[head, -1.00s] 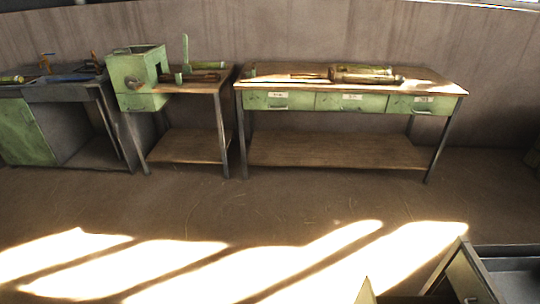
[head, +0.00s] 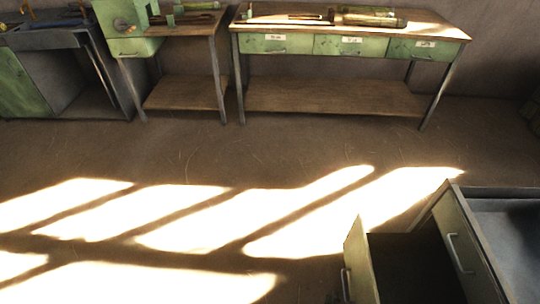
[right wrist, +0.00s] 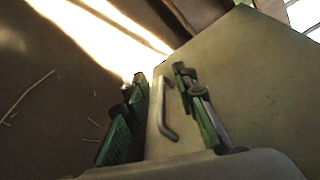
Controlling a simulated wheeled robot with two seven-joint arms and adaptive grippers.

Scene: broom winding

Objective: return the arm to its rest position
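The task names no object besides the arm. My right gripper (right wrist: 160,112) shows in the right wrist view, with its two green-padded fingers apart. A metal bar handle (right wrist: 166,108) on a greenish panel (right wrist: 245,85) lies between the fingers. I see a gap beside it, but cannot tell if a finger touches it. In the head view I cannot make out either gripper or arm. My left gripper is in neither view.
In the head view a green cabinet (head: 466,240) stands at the lower right, with a door (head: 360,265) swung open. A workbench with green drawers (head: 350,45), a smaller bench (head: 185,92) and a grey desk (head: 60,40) stand at the back. The sunlit floor between is clear.

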